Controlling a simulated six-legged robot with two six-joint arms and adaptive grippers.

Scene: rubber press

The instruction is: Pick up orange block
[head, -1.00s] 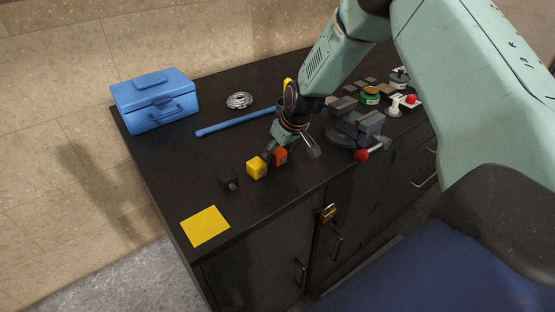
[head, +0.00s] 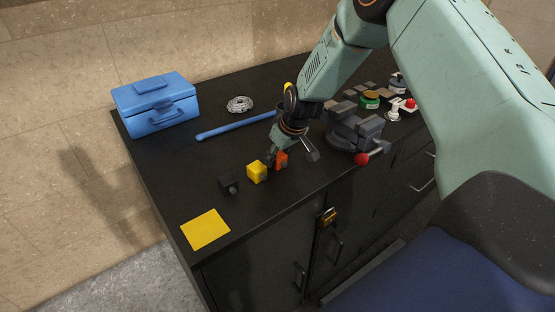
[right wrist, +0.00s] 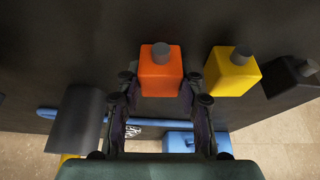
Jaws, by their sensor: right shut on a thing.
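The orange block (head: 281,160) sits on the black bench top, just right of the yellow block. In the right wrist view the orange block (right wrist: 160,72) has a grey knob on it and lies between the two fingertips. My right gripper (head: 276,158) is shut on the orange block, with a finger on each side; it also shows in the right wrist view (right wrist: 160,84). I cannot tell whether the block is lifted clear of the bench. My left gripper is not in view.
The yellow block (head: 257,173) stands close to the orange one, with a black block (head: 229,183) beyond it. A yellow square (head: 205,229) lies at the near corner. A blue toolbox (head: 156,104), a blue bar (head: 235,125) and a grey vise (head: 352,133) stand around.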

